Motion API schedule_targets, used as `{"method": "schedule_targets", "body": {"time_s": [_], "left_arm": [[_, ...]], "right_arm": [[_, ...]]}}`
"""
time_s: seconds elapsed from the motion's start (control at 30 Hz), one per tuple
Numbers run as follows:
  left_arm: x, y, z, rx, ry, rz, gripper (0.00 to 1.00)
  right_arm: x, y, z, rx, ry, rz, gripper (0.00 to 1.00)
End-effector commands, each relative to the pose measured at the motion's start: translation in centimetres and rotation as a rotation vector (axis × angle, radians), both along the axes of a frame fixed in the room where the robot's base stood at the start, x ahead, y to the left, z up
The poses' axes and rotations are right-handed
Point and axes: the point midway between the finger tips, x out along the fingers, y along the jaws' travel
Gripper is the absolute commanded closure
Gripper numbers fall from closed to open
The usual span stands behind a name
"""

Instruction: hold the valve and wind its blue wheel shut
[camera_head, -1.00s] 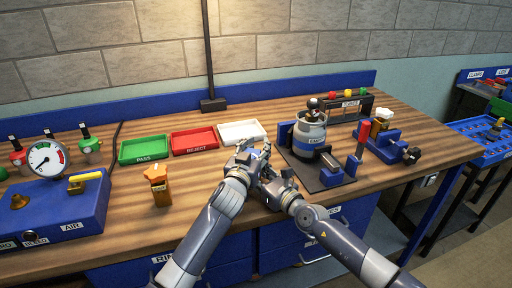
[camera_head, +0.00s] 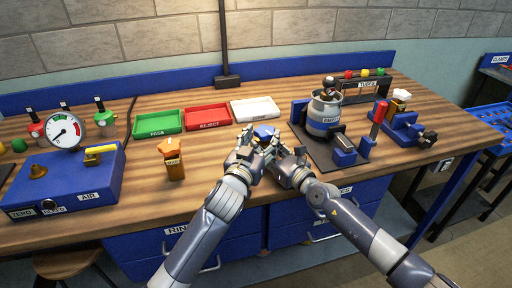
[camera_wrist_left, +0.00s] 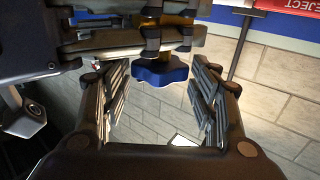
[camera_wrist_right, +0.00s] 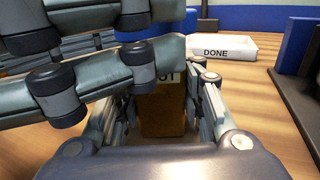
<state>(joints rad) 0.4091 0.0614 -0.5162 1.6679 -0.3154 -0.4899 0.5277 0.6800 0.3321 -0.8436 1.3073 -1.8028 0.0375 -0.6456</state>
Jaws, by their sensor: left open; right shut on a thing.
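The valve has a blue lobed wheel (camera_head: 265,131), which shows above my two grippers near the table's front middle. In the left wrist view the blue wheel (camera_wrist_left: 160,72) sits ahead of my left gripper, between the lines of its spread fingers. My left gripper (camera_head: 249,142) is open. My right gripper (camera_head: 284,150) is shut on the valve's brass-coloured body (camera_wrist_right: 164,108), which carries partly hidden lettering. Fingers hide much of the valve. Whether the left fingers touch the wheel cannot be told.
A green PASS tray (camera_head: 158,133), red REJECT tray (camera_head: 208,127) and white tray (camera_head: 255,115) lie behind. An orange block (camera_head: 174,160) and a blue gauge box (camera_head: 75,185) stand left. A grey canister (camera_head: 324,115) on a dark fixture stands right.

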Motion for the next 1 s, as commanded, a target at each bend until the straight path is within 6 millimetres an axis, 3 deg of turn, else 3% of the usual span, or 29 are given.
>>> {"method": "schedule_targets", "body": {"time_s": [0.1,0.3,0.77,0.8,0.9,1.0], "left_arm": [[-1.9,0.6,-0.1,0.000,0.002,0.000,0.45],[-3.7,1.3,-0.1,0.000,0.001,0.001,0.45],[-4.1,1.4,0.0,0.000,0.001,0.001,0.45],[-4.1,1.4,0.0,0.000,0.001,0.001,0.45],[-4.1,1.4,0.0,0.000,0.001,0.001,0.45],[-4.1,1.4,0.0,0.000,0.001,0.001,0.45]], "right_arm": [[-0.1,0.1,-0.1,0.000,0.001,0.002,1.00],[-0.1,0.1,-0.1,-0.001,0.001,0.002,1.00],[0.0,0.1,0.0,-0.001,0.001,0.001,1.00],[0.0,0.1,0.0,-0.001,0.001,0.001,0.57],[0.0,0.0,0.0,-0.001,0.001,0.001,0.41],[0.0,0.0,0.0,-0.001,0.001,0.001,0.41]]}}
